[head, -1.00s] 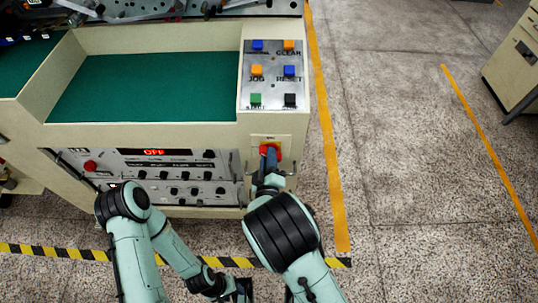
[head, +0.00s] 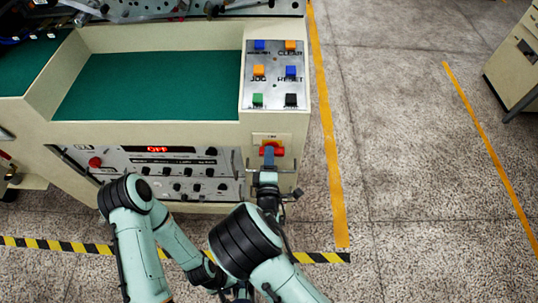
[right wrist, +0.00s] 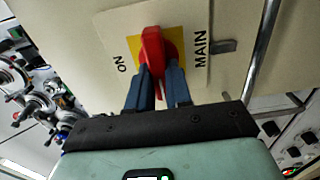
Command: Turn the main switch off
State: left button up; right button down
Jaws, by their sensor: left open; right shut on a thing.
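The main switch is a red knob (head: 272,150) on a yellow plate at the front right of the cream machine. In the right wrist view the red knob (right wrist: 152,48) lies crosswise to the line between the ON and MAIN labels. My right gripper (head: 268,158) is at the switch. In the right wrist view its two blue fingers (right wrist: 160,78) are shut on the red knob, one on each side. My left gripper (head: 238,292) is low in the head view, open, away from the switch and partly hidden by my right arm.
A panel with a red-lit display (head: 157,149) and several small knobs lies left of the switch. Coloured push buttons (head: 274,74) sit above it. A metal bar (right wrist: 262,50) runs beside the switch. Open floor (head: 410,180) lies to the right.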

dwell(0.5)
jog(key=c, duration=1)
grip_release()
jog(key=shift+c, duration=0.2)
jog(key=shift+s, duration=0.1)
jog(key=s+b, duration=0.1)
jog(key=s, duration=1.2)
jog(key=shift+s, duration=0.15)
